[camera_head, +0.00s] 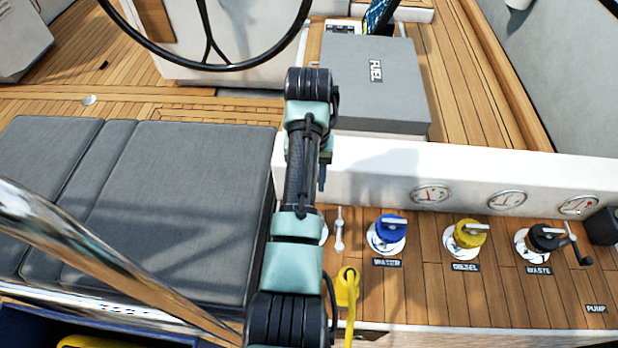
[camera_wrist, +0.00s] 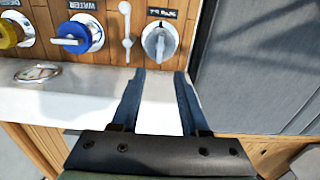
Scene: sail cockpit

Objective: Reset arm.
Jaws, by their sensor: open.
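My arm stretches up the middle of the head view, over the gap between the grey cushions and the wooden panel. My gripper (camera_wrist: 160,82) shows in the wrist view with its two dark blue fingers apart and nothing between them. It is over the white ledge (camera_wrist: 105,90), with the fingertips towards a grey knob (camera_wrist: 160,40) on the wooden panel. I cannot tell from these views whether the fingers touch anything. In the head view the fingers are not clearly visible, and my arm covers part of the panel's left end.
The panel holds a blue WATER knob (camera_head: 391,228), a yellow DIESEL knob (camera_head: 470,234) and a black WASTE knob (camera_head: 542,238). A grey FUEL box (camera_head: 375,85) and a steering wheel (camera_head: 207,60) are beyond. Grey cushions (camera_head: 180,200) lie left. A shiny rail (camera_head: 100,260) crosses the lower left.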

